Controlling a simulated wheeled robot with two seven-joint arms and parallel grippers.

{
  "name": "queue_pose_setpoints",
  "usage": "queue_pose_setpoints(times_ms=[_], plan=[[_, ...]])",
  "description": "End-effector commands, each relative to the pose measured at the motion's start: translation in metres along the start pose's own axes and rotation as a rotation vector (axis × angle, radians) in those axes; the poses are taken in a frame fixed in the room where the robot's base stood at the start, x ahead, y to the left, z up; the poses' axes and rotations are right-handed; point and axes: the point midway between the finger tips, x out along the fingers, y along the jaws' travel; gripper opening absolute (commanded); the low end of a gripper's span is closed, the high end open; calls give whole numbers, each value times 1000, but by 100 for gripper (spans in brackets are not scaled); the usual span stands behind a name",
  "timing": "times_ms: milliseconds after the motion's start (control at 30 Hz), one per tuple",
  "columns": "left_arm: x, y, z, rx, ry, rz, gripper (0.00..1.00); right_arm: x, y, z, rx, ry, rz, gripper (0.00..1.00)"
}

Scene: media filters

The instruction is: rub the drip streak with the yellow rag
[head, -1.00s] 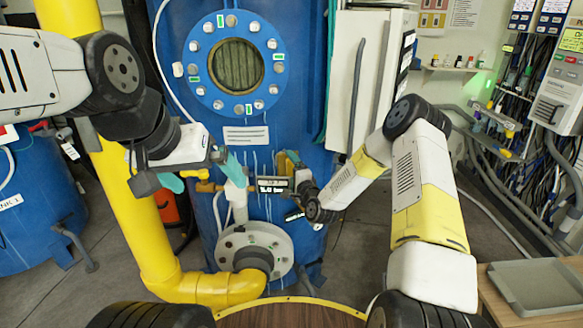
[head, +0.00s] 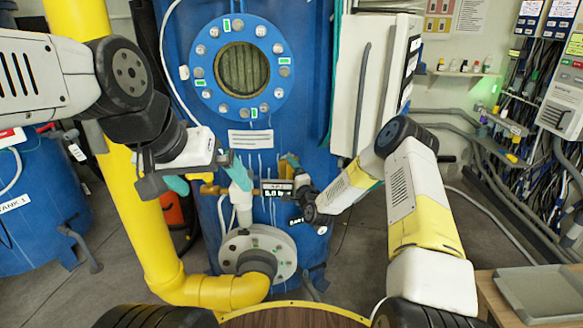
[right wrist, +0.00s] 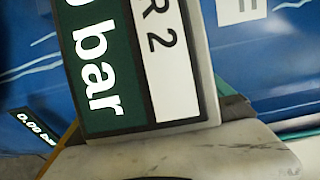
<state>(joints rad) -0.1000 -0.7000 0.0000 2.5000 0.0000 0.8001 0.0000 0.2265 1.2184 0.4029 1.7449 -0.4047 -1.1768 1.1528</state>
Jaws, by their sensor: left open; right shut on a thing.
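Pale drip streaks run down the blue tank (head: 290,100) below its white label; one streak (head: 254,164) shows near the middle. In the right wrist view, white streaks (right wrist: 28,71) also show on the blue surface. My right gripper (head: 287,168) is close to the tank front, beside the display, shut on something. A small yellow patch, apparently the yellow rag (head: 284,170), shows at its fingers; most of it is hidden. I cannot tell whether it touches a streak.
A pressure display (head: 272,188) sits by my right gripper and fills much of the right wrist view (right wrist: 95,65). A white valve (head: 240,180) and grey flange (head: 257,250) project from the tank. A yellow pipe (head: 150,230) stands left. A grey tray (head: 540,293) lies right.

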Motion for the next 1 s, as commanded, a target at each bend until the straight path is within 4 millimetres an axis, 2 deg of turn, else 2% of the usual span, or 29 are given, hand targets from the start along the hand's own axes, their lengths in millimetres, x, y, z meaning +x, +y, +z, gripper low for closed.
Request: queue_pose_setpoints(times_ms=[1000], plan=[[0,0,0,0,0,0,100,6,0,0,0,0,-1,50]])
